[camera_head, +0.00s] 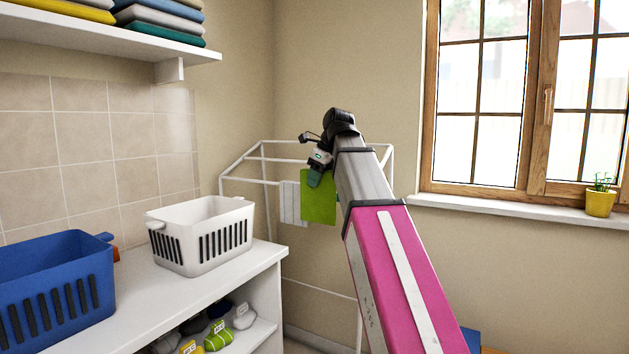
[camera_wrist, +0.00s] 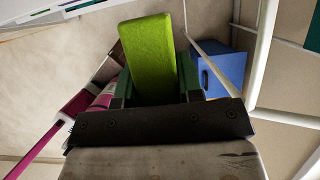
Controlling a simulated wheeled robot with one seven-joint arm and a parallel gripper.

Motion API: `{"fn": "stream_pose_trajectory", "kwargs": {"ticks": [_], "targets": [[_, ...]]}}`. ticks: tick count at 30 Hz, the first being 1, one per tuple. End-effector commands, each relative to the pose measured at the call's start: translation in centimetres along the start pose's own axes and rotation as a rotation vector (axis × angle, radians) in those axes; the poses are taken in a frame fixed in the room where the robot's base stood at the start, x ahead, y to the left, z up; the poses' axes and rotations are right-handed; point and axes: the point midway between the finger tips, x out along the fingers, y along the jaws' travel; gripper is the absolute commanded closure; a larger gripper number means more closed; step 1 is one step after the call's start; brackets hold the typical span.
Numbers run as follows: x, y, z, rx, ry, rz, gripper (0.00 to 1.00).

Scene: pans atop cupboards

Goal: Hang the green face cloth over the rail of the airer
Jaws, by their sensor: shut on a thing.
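The green face cloth (camera_head: 318,205) hangs flat below my gripper (camera_head: 318,172), which is shut on its upper edge. In the wrist view the cloth (camera_wrist: 147,55) extends out between the two green fingers of my gripper (camera_wrist: 155,88). The airer (camera_head: 248,181) is a white tube frame in the corner. The cloth appears in front of its rails in the head view; I cannot tell whether it touches one. In the wrist view white airer tubes (camera_wrist: 263,55) run along the right side. My arm hides the airer's right part.
A striped pale cloth (camera_head: 291,203) hangs on the airer just left of the green cloth. A white basket (camera_head: 203,235) and a blue basket (camera_head: 55,285) stand on the white cupboard (camera_head: 170,300) at left. A wooden window (camera_head: 485,100) is at right. A blue box (camera_wrist: 222,72) shows below.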

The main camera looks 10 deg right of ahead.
Motion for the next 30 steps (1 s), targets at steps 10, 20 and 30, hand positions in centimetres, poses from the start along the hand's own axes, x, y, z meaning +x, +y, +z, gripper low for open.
{"fn": "stream_pose_trajectory", "kwargs": {"ticks": [10, 20, 30], "targets": [[-0.1, -2.5, 0.1, 0.001, 0.0, 0.0, 0.92], [0.0, -4.8, 0.0, 0.001, 0.0, 0.001, 0.92], [-0.1, -7.1, 0.1, 0.0, 0.0, 0.0, 0.92]]}}
